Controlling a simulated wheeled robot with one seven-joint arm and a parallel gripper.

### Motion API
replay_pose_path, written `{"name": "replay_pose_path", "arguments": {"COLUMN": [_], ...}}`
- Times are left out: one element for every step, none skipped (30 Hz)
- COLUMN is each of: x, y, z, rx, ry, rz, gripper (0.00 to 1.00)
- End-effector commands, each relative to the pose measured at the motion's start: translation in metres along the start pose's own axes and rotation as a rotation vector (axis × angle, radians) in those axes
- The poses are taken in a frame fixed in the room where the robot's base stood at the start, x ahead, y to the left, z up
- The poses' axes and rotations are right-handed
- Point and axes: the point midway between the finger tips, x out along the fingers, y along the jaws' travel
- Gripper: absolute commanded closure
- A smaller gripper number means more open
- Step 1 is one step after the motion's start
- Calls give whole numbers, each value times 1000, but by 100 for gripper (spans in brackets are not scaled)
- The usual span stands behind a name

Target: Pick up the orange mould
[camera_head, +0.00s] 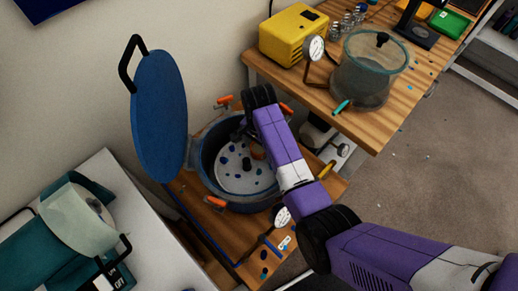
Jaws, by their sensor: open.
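A small orange piece, which looks like the orange mould (257,153), shows inside the blue pressure pot (209,150), beside my purple arm. My arm and gripper hide part of it, so its full shape cannot be seen. My gripper (246,138) reaches down into the pot's mouth from the upper side, dark and small in the picture. It is open and close to the orange piece; whether it touches it cannot be told. A pale round plate (240,179) with dark spots and a dark centre knob lies inside the pot.
The pot's blue lid (160,115) stands upright at its left. Orange clamps (216,201) ring the rim. A gauge (282,216) is at the front. A workbench (385,118) at the upper right holds a clear chamber (366,75) and a yellow box (293,35).

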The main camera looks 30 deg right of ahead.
Motion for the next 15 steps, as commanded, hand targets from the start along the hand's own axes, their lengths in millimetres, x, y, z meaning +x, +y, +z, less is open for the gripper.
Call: {"name": "replay_pose_path", "arguments": {"x": [0,0,0,0,0,0,0,0,0,0,0,0,0,0,0], "y": [0,0,0,0,0,0,0,0,0,0,0,0,0,0,0], "z": [0,0,0,0,0,0,0,0,0,0,0,0,0,0,0], "rx": [0,0,0,0,0,0,0,0,0,0,0,0,0,0,0], "ry": [0,0,0,0,0,0,0,0,0,0,0,0,0,0,0], "rz": [0,0,0,0,0,0,0,0,0,0,0,0,0,0,0], "gripper": [22,22,22,22,24,32,38,44,51,57,63,71,77,83,90]}}
